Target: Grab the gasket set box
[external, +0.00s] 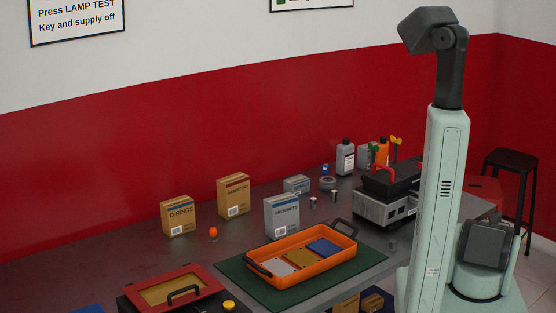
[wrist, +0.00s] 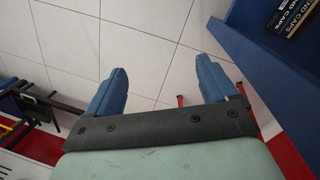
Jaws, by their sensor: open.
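The gasket set box (external: 233,195) is a tan upright carton with a dark red label band. It stands at the back of the dark workbench, against the red wall, between the O-rings box (external: 178,215) and the grey grommets box (external: 282,216). My gripper (wrist: 161,85) shows in the wrist view with its two blue fingers wide apart and nothing between them. It points at the pale tiled floor, away from the bench top. The fingers cannot be made out in the external view, where my arm rises at the right. The gasket set box is not in the wrist view.
An orange tray (external: 305,272) on a green mat (external: 372,257) lies in front of the boxes. A small orange-red object (external: 213,232) stands between the O-rings and gasket boxes. A red-framed case (external: 172,289) is front left. A blue shelf (wrist: 270,62) is near the gripper's right.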

